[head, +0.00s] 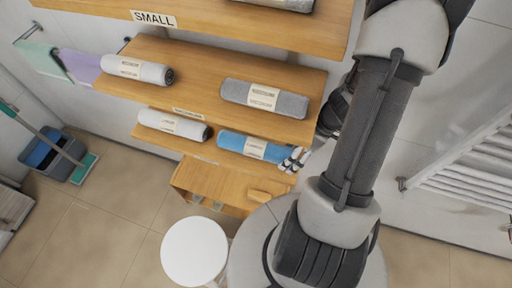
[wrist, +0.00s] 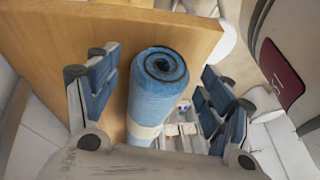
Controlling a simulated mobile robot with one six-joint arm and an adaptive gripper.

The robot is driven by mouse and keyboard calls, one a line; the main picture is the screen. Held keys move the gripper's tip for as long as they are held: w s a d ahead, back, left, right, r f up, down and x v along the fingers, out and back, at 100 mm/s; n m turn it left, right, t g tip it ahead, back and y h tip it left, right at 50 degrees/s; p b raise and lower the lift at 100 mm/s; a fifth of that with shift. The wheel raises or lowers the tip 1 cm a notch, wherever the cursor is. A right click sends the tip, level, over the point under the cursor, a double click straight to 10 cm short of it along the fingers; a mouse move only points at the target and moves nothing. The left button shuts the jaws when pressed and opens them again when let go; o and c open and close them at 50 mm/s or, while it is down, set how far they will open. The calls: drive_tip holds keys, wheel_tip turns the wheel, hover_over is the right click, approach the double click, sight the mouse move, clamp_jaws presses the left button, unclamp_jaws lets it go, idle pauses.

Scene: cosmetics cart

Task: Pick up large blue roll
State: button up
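The large blue roll (head: 238,142) lies on the lower wooden shelf with a pale label around its middle. In the wrist view the blue roll (wrist: 158,85) shows its spiral end and lies between the two fingers of my gripper (wrist: 157,72). The fingers are spread, with a visible gap on each side of the roll. In the head view my gripper (head: 295,160) is at the right end of the blue roll, and the arm hides part of the area there.
A white roll (head: 165,124) lies left on the same shelf. A white roll (head: 125,68) and a grey roll (head: 285,102) lie on the shelf above. A wooden drawer unit (head: 212,183) is below. A white stool (head: 194,250) stands in front and a towel rail (head: 470,165) is at right.

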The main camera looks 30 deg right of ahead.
drive_tip(key=c, duration=1.3)
drive_tip(key=shift+w, duration=0.1)
